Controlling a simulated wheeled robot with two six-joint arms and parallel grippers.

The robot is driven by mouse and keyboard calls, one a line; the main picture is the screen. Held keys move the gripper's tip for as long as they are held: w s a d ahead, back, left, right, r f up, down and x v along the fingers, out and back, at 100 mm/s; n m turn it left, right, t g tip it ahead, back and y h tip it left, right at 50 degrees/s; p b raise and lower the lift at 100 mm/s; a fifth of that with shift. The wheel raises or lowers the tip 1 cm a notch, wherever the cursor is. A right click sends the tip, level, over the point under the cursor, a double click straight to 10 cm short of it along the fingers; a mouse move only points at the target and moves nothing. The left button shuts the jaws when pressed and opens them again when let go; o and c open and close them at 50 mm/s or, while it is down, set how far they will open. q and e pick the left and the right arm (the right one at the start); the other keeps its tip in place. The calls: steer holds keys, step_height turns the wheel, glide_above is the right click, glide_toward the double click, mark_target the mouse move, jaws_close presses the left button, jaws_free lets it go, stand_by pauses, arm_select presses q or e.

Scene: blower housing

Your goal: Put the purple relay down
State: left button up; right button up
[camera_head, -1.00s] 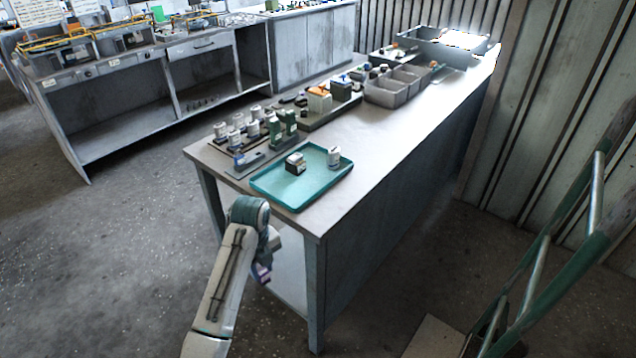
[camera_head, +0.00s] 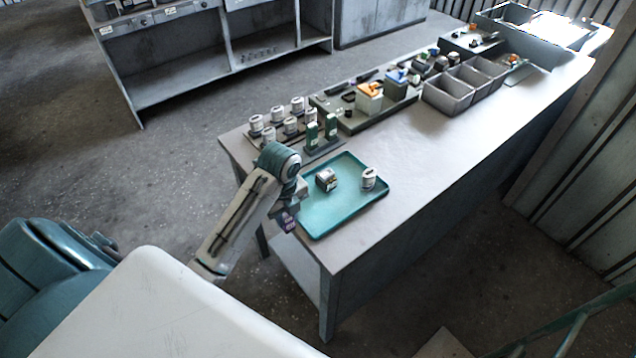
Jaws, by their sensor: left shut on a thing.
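The purple relay (camera_head: 289,220) is a small purple block with a pale marking. My left gripper (camera_head: 290,205) is shut on it at the left edge of the teal tray (camera_head: 343,216). My left arm partly hides the gripper, and I cannot tell whether the relay touches the tray. The tray lies on the near end of the grey workbench and holds a dark-and-white block (camera_head: 326,179) and a white cylindrical part (camera_head: 369,178). My right gripper is not in view.
Several white cylindrical parts (camera_head: 291,126) and green blocks (camera_head: 331,126) stand behind the tray. Grey bins (camera_head: 448,96) and a board with orange and blue topped parts are farther back. The bench top (camera_head: 440,150) right of the tray is bare.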

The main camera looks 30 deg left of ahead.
arm_select(q)
steer(key=w+b, duration=0.1)
steer(key=w, duration=0.1)
steer(key=w+a, duration=0.1)
steer(key=w, duration=0.1)
steer(key=w+a+f+b, duration=0.1)
steer(key=w, duration=0.2)
steer(key=shift+w+f+b, duration=0.1)
steer(key=shift+b, duration=0.2)
steer(key=w, duration=0.2)
steer(key=w+a+p, duration=0.1)
steer(key=w, duration=0.1)
steer(key=shift+w+a+p, duration=0.1)
steer(key=shift+w+p, duration=0.2)
steer(key=shift+w+a, duration=0.15)
steer(key=shift+w, duration=0.15)
steer(key=f+p, duration=0.2)
steer(key=shift+w+f, duration=0.2)
steer(key=shift+f, duration=0.6)
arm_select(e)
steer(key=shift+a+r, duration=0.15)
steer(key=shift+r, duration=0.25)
arm_select(q)
steer(key=shift+f, duration=0.15)
